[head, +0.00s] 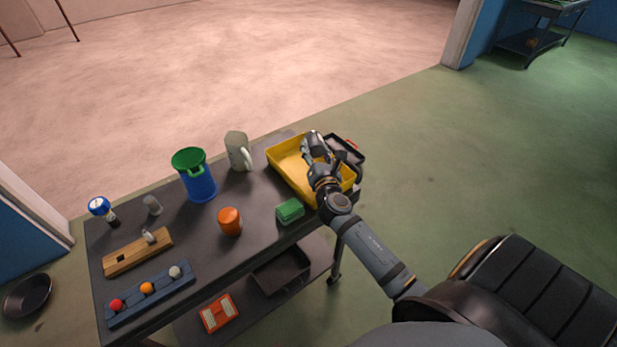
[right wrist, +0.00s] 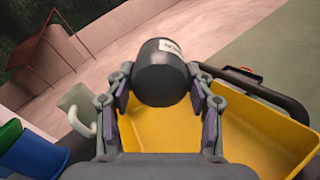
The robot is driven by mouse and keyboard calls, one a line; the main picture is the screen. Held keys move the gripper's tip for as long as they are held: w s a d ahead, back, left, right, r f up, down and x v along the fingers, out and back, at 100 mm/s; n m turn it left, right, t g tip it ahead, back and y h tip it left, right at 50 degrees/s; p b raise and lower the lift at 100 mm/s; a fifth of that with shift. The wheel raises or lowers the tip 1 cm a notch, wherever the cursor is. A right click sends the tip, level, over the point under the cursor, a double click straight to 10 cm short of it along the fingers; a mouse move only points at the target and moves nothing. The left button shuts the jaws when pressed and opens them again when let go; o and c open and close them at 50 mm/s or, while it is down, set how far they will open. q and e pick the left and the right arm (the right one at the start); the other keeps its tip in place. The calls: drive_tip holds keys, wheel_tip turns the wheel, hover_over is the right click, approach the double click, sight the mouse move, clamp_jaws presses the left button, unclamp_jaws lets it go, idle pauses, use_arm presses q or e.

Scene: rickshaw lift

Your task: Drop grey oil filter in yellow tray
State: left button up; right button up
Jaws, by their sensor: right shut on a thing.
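The grey oil filter (right wrist: 160,72) is a dark grey cylinder with a pale label. In the right wrist view it sits between the two fingers of my right gripper (right wrist: 160,100), which is shut on it. The yellow tray (right wrist: 263,143) lies below and behind the filter in that view. In the head view my right gripper (head: 314,150) is over the yellow tray (head: 285,172), at the right end of the table. The filter is hard to make out there, and the arm hides part of the tray. My left gripper is not in view.
A dark tray (head: 350,150) with a red part adjoins the yellow tray. Several smaller items lie left.

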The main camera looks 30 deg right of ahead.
drive_tip(key=shift+f, duration=0.55)
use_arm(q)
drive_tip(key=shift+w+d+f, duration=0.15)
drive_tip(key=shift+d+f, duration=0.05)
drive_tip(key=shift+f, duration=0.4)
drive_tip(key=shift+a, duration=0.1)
use_arm(e)
drive_tip(key=o, duration=1.4)
drive_tip(key=shift+c, duration=0.2)
drive_tip(key=shift+s, duration=0.2)
drive_tip(key=v, duration=1.1)
drive_tip(key=shift+s, duration=0.35)
drive_tip(key=shift+a, duration=0.1)
